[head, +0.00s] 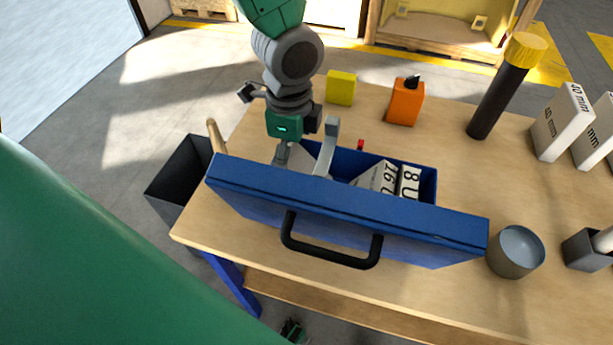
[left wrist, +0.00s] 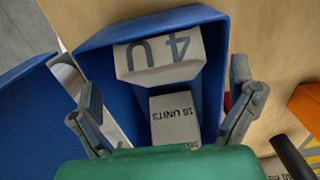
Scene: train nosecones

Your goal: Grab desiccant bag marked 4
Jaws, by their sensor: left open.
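The desiccant bag marked 4 (left wrist: 158,58) is a pale grey block in the blue case, showing "4 U" in the left wrist view. It lies at the far end of the case in that view. My left gripper (left wrist: 165,80) is open, with its fingers spread either side of the bags and nothing between them gripped. In the head view the left gripper (head: 305,158) reaches down into the left end of the blue case (head: 428,184), behind its raised lid (head: 340,222). The lid hides most of the case inside.
A bag marked 16 (head: 376,177) and one marked 8 (head: 409,182) stand further right in the case. The lid has a black handle (head: 331,254). A yellow block (head: 341,88), orange bottle (head: 405,102), black cylinder (head: 497,98) and grey cup (head: 515,253) stand around it.

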